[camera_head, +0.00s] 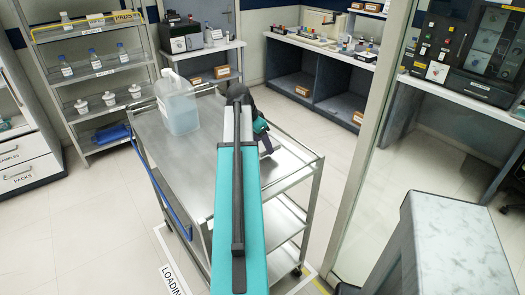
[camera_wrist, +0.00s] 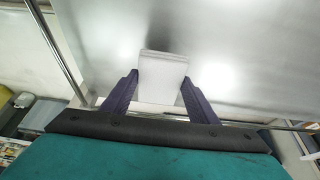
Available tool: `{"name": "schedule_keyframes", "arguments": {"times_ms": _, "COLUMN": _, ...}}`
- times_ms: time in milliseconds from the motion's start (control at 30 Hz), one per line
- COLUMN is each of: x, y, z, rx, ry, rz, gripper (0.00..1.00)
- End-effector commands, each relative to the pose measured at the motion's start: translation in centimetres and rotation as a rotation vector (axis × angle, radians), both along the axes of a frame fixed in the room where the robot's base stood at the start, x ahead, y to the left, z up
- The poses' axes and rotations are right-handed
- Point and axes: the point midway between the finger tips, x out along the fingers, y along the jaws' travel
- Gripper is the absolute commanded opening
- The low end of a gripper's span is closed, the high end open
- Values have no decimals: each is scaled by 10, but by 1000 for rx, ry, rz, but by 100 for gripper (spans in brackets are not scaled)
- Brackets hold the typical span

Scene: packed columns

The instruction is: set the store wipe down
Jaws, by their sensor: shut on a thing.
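In the wrist view my gripper (camera_wrist: 161,97) is shut on a white folded wipe (camera_wrist: 164,75), which sits between its two dark fingers. Below it in that view is the bare metal top of a cart (camera_wrist: 240,65). I cannot tell whether the wipe touches the metal.
A translucent jug (camera_head: 178,105) stands on the cart's top, left of my arm. The cart has a raised rail around its edge. A glass partition (camera_head: 390,130) and a grey-topped block (camera_head: 455,240) stand to the right. A shelf of bottles (camera_head: 95,75) is at back left.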

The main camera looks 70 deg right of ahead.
Motion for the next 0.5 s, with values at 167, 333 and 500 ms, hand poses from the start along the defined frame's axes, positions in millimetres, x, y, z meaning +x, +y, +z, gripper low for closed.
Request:
{"name": "schedule_keyframes", "arguments": {"times_ms": 167, "x": 0, "y": 1, "z": -12, "rx": 2, "ry": 1, "rz": -1, "gripper": 33}}
{"name": "schedule_keyframes", "arguments": {"times_ms": 333, "x": 0, "y": 1, "z": -28, "rx": 2, "ry": 1, "rz": 0, "gripper": 33}}
{"name": "schedule_keyframes", "arguments": {"times_ms": 500, "x": 0, "y": 0, "z": -36, "rx": 0, "ry": 0, "rz": 1, "gripper": 33}}
